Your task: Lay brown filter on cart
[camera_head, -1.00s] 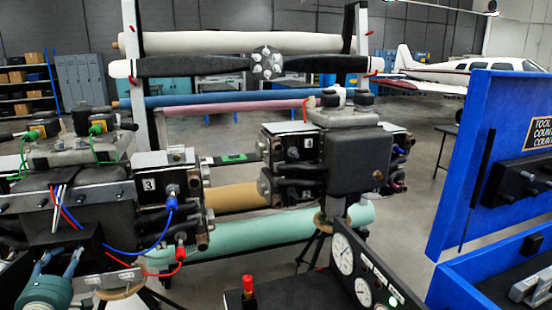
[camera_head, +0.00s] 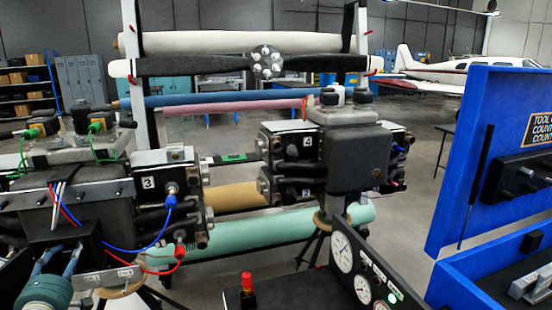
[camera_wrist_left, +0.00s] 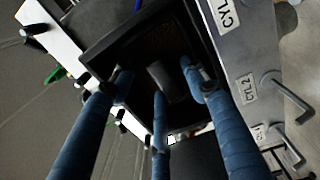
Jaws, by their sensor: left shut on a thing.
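My left gripper (camera_head: 55,255) comes in at the bottom left of the head view. Its blue fingers reach up to a black box (camera_head: 78,238) under the front of the left engine (camera_head: 90,185). In the left wrist view, the gripper's fingers (camera_wrist_left: 160,85) close on a dark piece in the black box's opening. A dark brownish panel, which looks like the brown filter (camera_wrist_left: 152,38), shows inside the box frame; its edges are hard to make out. I cannot tell for sure which unit is the cart. My right gripper is not in view.
A black panel with gauges (camera_head: 342,253) and a red knob (camera_head: 247,282) is at the bottom middle. A blue tool box (camera_head: 455,200) stands open at the right. A second engine (camera_head: 355,155) stands mid-view before a rack of coloured rolls. Loose wires hang on the left engine.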

